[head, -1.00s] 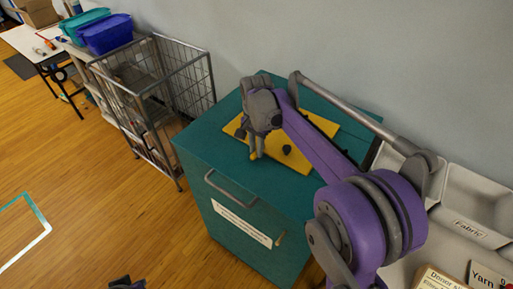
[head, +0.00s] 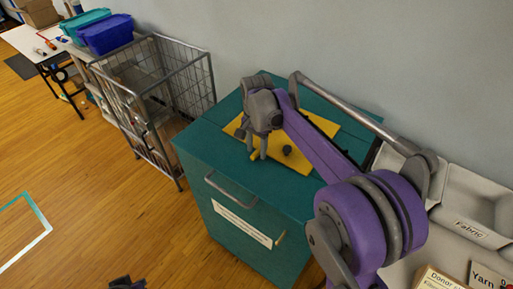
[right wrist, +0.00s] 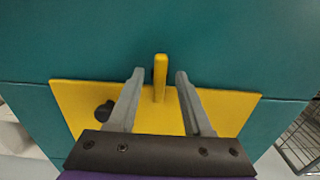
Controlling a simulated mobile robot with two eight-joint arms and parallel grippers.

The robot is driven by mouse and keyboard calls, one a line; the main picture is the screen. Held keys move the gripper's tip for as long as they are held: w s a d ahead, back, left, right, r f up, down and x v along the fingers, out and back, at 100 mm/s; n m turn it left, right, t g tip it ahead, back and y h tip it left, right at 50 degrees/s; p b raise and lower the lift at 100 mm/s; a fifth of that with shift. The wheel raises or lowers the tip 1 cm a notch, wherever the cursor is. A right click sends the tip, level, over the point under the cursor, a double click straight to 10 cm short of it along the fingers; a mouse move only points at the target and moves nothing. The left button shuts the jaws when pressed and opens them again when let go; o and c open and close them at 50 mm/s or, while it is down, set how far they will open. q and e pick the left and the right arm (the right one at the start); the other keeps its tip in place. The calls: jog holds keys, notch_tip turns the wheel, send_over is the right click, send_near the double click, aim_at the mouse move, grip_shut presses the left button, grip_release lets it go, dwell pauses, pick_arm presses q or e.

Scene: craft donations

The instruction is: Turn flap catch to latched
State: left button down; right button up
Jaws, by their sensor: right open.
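The flap catch (right wrist: 160,76) is a small yellow bar. In the right wrist view it points straight away from me, its far end past the edge of the yellow flap panel (right wrist: 222,103). My right gripper (right wrist: 160,76) is open, one grey finger on each side of the catch, with gaps on both sides. In the head view my right gripper (head: 257,157) is over the left part of the panel (head: 297,163), and its fingers partly hide the catch. A small dark piece at the bottom edge seems to be my left gripper (head: 127,283); its fingers cannot be made out.
The panel lies on a teal cabinet (head: 205,158) with a front handle and a white label. A dark round knob (right wrist: 104,110) sits on the panel.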

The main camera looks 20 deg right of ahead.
aim_at(257, 152)
pick_arm(q)
jog(key=shift+w+r+p, duration=0.15)
jog(key=shift+r+p, duration=0.25)
jog(key=shift+r, duration=0.05)
pick_arm(e)
notch_tip(257, 152, up, 11)
jog(key=shift+f, duration=0.15)
